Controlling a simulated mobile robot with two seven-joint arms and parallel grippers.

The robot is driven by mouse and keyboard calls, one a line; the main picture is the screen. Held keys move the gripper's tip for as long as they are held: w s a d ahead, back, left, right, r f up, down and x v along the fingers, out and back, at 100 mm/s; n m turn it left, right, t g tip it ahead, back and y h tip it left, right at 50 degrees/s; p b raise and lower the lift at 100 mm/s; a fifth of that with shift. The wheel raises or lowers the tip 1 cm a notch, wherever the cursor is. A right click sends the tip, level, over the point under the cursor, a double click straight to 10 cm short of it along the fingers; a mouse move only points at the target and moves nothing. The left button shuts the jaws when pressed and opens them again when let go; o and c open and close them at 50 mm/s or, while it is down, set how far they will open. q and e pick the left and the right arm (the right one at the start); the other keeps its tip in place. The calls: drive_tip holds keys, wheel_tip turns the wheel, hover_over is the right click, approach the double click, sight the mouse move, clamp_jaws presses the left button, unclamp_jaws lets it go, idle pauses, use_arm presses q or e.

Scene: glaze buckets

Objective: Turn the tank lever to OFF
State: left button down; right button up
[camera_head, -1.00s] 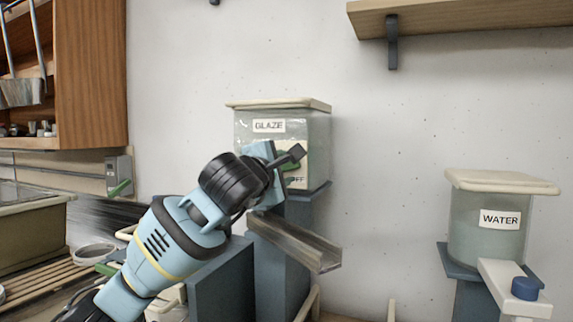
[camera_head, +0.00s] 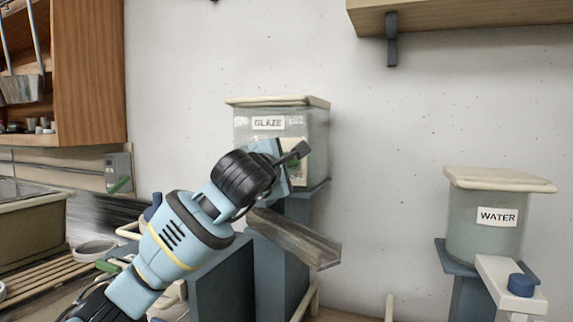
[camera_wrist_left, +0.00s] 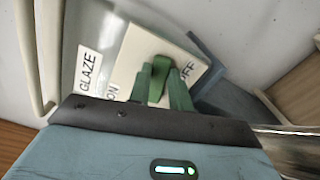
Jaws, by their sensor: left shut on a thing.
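The glaze tank (camera_head: 318,125) is a clear box with a cream lid and a GLAZE label, set against the wall. A pale plate (camera_wrist_left: 131,62) marked ON and OFF is on its front. The green lever (camera_wrist_left: 158,78) stands on this plate, between the two words in the left wrist view. My left gripper (camera_wrist_left: 160,88) is shut on the lever, a finger on each side of it. In the head view the left gripper (camera_head: 296,156) is at the tank's front and hides most of the lever and plate. My right gripper is not in view.
A sloped chute (camera_head: 300,240) sticks out below the glaze tank, close to my left arm. A water tank (camera_head: 487,225) stands to the right, with a blue knob (camera_head: 521,285) before it. A wooden shelf (camera_head: 470,14) hangs above. Open wall lies between the tanks.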

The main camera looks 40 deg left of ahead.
use_arm(q)
drive_tip(key=shift+f+m, duration=0.2)
drive_tip(key=shift+m, duration=0.5)
drive_tip(key=shift+f+m, duration=0.4)
drive_tip(key=shift+m, duration=0.6)
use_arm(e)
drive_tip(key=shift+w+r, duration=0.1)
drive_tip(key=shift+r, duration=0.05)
use_arm(q)
drive_tip(key=c, duration=1.3)
unclamp_jaws()
drive_tip(key=shift+d, duration=0.1)
drive_tip(key=b+v, duration=0.1)
drive_tip(key=v, duration=0.6)
drive_tip(key=shift+s, duration=0.4)
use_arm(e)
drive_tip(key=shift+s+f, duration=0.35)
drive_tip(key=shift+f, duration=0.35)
